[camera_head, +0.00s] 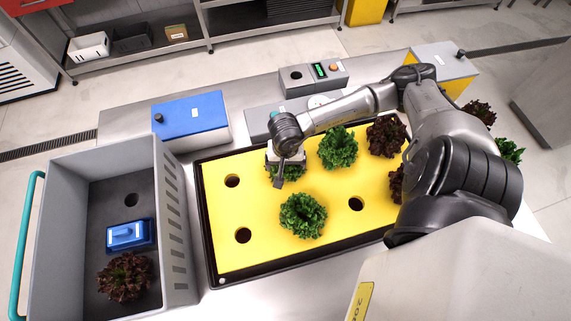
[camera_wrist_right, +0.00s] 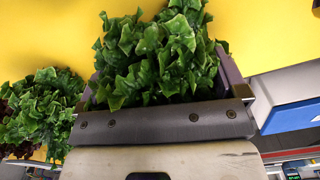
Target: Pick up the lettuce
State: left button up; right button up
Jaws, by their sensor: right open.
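Green lettuce heads stand in the yellow tray (camera_head: 215,205), which has a black rim and some empty round holes. My right gripper (camera_head: 283,178) is over a green lettuce (camera_head: 270,165) at the tray's back left and partly hides it. In the right wrist view this lettuce (camera_wrist_right: 155,55) sits between the open jaws. I cannot tell whether the fingers touch its leaves. Another green lettuce (camera_head: 337,148) stands right of the gripper, and one (camera_head: 303,216) stands in front. A dark red lettuce (camera_head: 386,135) is at the back right. My left gripper is out of view.
A grey crate (camera_head: 60,215) at the left holds a red lettuce (camera_head: 125,277) and a blue block (camera_head: 130,235). A blue-topped box (camera_head: 190,115) and a grey control box (camera_head: 314,77) stand behind the tray. My right arm covers the tray's right side.

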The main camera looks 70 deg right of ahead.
jog(key=shift+f, duration=0.1)
jog(key=c, duration=1)
jog(key=shift+c, duration=0.2)
